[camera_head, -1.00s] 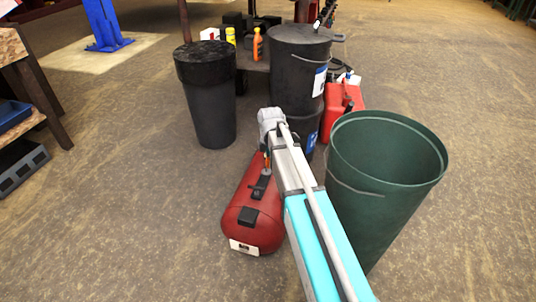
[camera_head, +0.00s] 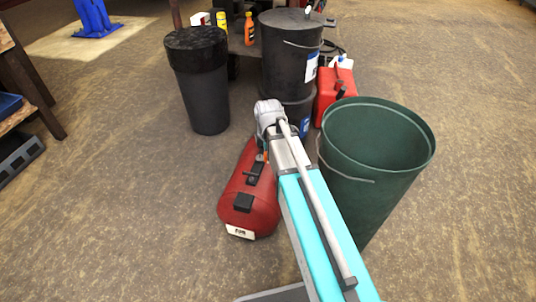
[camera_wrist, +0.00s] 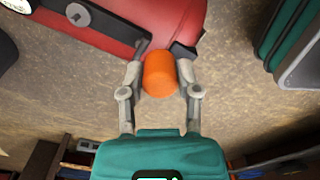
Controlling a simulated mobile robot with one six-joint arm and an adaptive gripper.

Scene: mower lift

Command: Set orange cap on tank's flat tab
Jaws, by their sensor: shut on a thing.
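The orange cap (camera_wrist: 159,74) is between the fingers of my gripper (camera_wrist: 160,80) in the wrist view, and the gripper is shut on it. The red tank (camera_head: 240,200) lies on the floor left of my arm in the head view. It also shows along the top of the wrist view (camera_wrist: 120,22), just beyond the cap; I cannot tell whether they touch. Dark fittings sit on the tank, one close to the cap's upper right (camera_wrist: 183,52). I cannot tell which is the flat tab. My arm mostly hides the gripper in the head view.
A green bin (camera_head: 375,165) stands close to the right of my arm. Black drums (camera_head: 288,62), a black bin (camera_head: 205,95) and a red can (camera_head: 332,95) stand beyond the tank. The floor left of the tank is clear.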

